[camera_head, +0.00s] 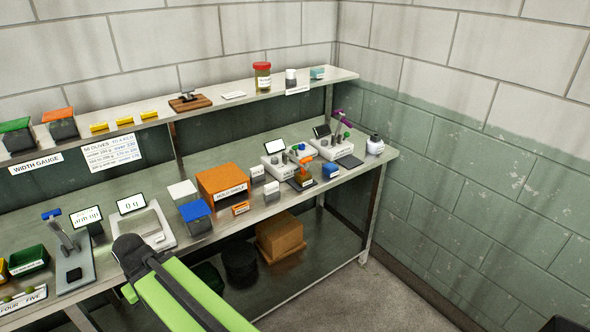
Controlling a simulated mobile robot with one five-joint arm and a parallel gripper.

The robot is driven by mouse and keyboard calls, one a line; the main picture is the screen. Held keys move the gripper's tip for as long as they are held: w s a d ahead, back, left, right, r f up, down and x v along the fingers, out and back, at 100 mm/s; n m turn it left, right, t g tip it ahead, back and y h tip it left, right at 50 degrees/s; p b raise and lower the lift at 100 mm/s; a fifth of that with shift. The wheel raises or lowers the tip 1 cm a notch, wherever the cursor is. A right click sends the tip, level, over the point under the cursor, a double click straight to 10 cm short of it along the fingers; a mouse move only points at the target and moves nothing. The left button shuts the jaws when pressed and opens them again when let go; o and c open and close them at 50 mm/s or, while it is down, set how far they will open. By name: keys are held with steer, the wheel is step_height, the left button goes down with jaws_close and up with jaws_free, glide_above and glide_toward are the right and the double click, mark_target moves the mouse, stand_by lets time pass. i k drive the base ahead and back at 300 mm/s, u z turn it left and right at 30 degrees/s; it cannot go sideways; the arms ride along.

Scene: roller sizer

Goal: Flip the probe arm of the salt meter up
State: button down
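Two small bench meters with screens stand at the right end of the bench. The nearer one (280,166) has an orange arm (306,160) lowered over a small dark jar (303,176) on a dark pad. The farther one (334,146) has a purple arm (341,116) raised, with a green knob near it and a dark pad in front. Their name labels are too small to read, so I cannot tell which is the salt meter. My green arm reaches in from the bottom edge to a dark joint, well left of both meters. My gripper's fingers do not show.
An orange hold shelf (222,182), a scale reading 0 g (148,228) and a blue-handled device (74,262) beside an "arm up" display (86,219) stand along the bench. A white bottle (375,146) is at its right end. An upper shelf (225,88) overhangs the back. Floor is open at right.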

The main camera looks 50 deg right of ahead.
mark_target(302, 162)
steer(key=u, duration=0.25)
steer(key=k, duration=1.1)
steer(key=z, duration=0.6)
steer(key=i, duration=0.95)
